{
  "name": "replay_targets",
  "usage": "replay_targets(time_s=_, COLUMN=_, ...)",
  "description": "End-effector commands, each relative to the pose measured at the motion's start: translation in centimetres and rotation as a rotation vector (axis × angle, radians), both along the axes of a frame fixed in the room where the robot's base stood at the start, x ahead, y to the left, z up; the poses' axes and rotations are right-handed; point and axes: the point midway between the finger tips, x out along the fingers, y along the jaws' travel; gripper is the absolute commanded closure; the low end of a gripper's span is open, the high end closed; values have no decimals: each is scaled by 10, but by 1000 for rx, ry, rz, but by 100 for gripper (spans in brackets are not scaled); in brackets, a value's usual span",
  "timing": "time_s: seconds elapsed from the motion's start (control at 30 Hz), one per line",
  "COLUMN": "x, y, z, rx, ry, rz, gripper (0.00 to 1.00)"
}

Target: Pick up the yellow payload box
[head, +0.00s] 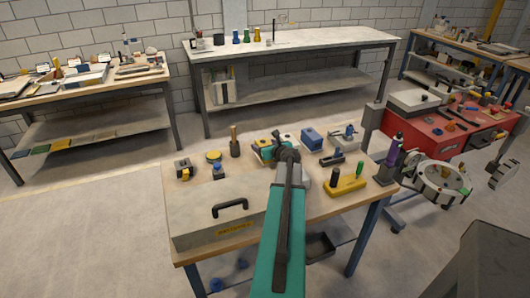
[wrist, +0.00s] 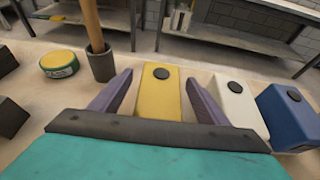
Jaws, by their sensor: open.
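The yellow payload box (wrist: 158,98) stands upright in the middle of the wrist view, with a dark round spot on its top. My gripper (wrist: 160,80) is open, with one purple finger on each side of the box. Gaps show between the fingers and the box in the picture; I cannot tell how far down the fingers reach. The lower part of the box is hidden behind the dark gripper bar. In the head view, my gripper (head: 268,150) is over the back middle of the wooden workbench (head: 330,207), and the yellow box is partly hidden and hard to make out.
A white box (wrist: 232,100) and a blue box (wrist: 284,118) stand close to the right. A dark holder with a wooden handle (wrist: 95,30) and a round yellow-topped tin (wrist: 59,64) are to the left. A large grey battery case (head: 225,215) fills the bench's front left.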

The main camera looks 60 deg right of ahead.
Motion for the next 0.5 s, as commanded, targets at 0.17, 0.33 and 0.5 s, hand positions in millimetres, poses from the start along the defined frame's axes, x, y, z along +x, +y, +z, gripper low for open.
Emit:
replay_targets(time_s=0.17, x=13, y=-10, z=-6, rx=1, ry=0, rz=2, gripper=31)
replay_targets(time_s=0.33, x=24, y=-17, z=-11, rx=1, ry=1, rz=1, gripper=31)
replay_targets(time_s=0.5, x=29, y=-21, z=-14, rx=0, ry=0, rz=0, gripper=31)
